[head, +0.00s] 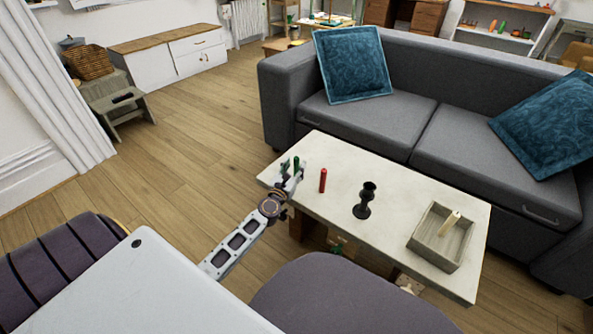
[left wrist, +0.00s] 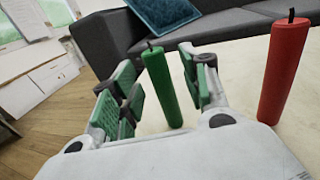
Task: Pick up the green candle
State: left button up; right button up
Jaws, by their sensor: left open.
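The green candle (head: 296,165) stands upright near the left end of the pale coffee table. In the left wrist view the green candle (left wrist: 163,88) stands between the green-padded fingers of my left gripper (left wrist: 165,85). The fingers are apart, one on each side of the candle, and I see no clear grip on it. In the head view my left gripper (head: 289,178) is at the candle and partly hides its lower part. My right gripper is in neither view.
A red candle (head: 322,181) stands close to the right of the green one; it also shows in the left wrist view (left wrist: 284,72). A black candle holder (head: 364,201) and a grey box (head: 412,240) holding a cream candle (head: 450,223) stand farther right. A grey sofa (head: 285,85) is behind the table (head: 340,152).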

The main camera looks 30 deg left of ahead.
pick_arm(q)
jog(key=shift+w+a+f, duration=0.1)
jog(key=shift+w+a, duration=0.1)
jog(key=shift+w, duration=0.5)
jog(key=shift+w+a, duration=0.15)
jog(key=shift+w, duration=0.5)
jog(key=shift+c, duration=0.3)
grip_shut()
